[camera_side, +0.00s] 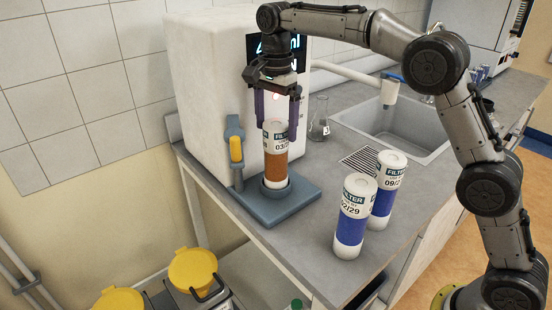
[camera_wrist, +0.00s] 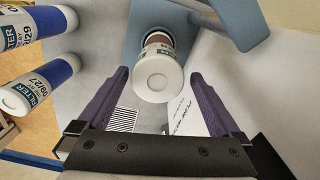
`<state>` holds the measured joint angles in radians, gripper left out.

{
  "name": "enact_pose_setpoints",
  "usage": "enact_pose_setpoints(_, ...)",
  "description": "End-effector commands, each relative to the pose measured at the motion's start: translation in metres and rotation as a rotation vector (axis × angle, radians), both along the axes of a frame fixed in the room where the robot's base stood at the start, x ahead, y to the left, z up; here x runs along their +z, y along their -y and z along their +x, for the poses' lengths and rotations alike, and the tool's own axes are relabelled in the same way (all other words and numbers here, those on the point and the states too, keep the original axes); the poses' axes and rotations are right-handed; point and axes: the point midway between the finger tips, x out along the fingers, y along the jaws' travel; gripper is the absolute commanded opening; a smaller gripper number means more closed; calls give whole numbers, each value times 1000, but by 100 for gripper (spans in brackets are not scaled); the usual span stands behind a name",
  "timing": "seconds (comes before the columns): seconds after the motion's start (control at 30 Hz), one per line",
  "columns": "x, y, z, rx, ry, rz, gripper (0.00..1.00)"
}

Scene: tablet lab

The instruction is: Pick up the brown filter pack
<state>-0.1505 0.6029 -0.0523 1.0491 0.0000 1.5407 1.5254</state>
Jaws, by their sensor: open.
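The brown filter pack (camera_side: 276,164) is a white cylinder with a brown band and a label. It stands upright in the round holder of a blue-grey stand (camera_side: 262,209) by the machine. My gripper (camera_side: 276,122) points down over it, with its purple fingers at either side of its top in the side view. In the wrist view, the pack's white cap (camera_wrist: 158,78) shows ahead, between and beyond the fingertips of my gripper (camera_wrist: 160,80). The fingers are open, with a gap between each finger and the pack.
Two blue-banded filter packs, one in front (camera_side: 352,218) and one behind (camera_side: 387,188), stand on the counter to the right. A glass flask (camera_side: 319,120) stands behind, near the sink (camera_side: 405,130). A blue-grey lever with a yellow handle (camera_side: 236,149) rises beside the stand.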

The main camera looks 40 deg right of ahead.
Motion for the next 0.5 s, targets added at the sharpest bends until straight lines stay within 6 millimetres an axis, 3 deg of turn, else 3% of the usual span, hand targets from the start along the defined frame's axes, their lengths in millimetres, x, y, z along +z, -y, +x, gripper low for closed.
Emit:
enact_pose_setpoints(0.3, -41, -3, -4, 0, -3, -1, 100)
enact_pose_setpoints(0.5, -50, -3, -4, 0, -1, 0, 100)
